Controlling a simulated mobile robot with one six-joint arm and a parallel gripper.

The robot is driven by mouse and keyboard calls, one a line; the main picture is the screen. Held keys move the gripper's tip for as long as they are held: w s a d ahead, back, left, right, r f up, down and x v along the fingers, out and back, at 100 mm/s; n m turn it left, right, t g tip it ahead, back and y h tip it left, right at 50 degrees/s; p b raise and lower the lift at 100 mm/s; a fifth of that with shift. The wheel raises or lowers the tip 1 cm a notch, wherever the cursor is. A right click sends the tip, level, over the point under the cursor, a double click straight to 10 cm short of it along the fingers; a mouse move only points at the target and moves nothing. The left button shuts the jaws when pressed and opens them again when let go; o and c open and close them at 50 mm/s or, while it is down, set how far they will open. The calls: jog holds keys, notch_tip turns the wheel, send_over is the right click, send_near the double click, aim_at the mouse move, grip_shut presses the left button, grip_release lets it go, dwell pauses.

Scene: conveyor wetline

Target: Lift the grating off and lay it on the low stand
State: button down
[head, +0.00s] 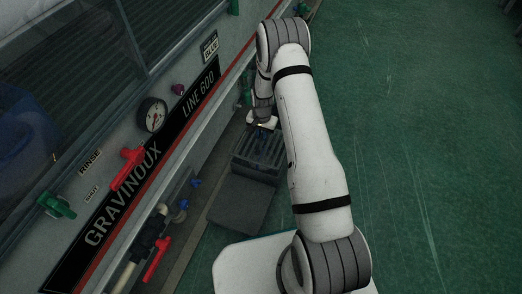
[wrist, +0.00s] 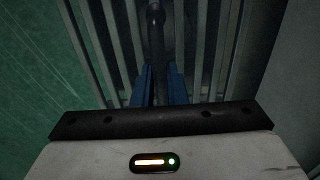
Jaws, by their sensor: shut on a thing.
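The grating (head: 258,152) is a dark slatted panel, low beside the machine in the head view. Its long bars (wrist: 100,45) fill much of the wrist view. My gripper (head: 264,127) is at the grating's far end in the head view. In the wrist view its blue fingers (wrist: 160,88) are shut on a dark bar of the grating between them. A dark flat-topped block (head: 241,205), seemingly the low stand, is just nearer than the grating, with its top bare. I cannot tell whether the grating is raised or resting.
The green floor (head: 420,130) to the right is clear.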

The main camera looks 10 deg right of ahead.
jog(key=shift+r, duration=0.15)
jog(key=shift+s+r+p, duration=0.1)
jog(key=shift+s+p, duration=0.65)
jog(key=shift+s, duration=1.65)
jog(key=shift+s+a+p, duration=0.1)
jog(key=shift+s+p, duration=0.35)
jog(key=shift+s, duration=2.15)
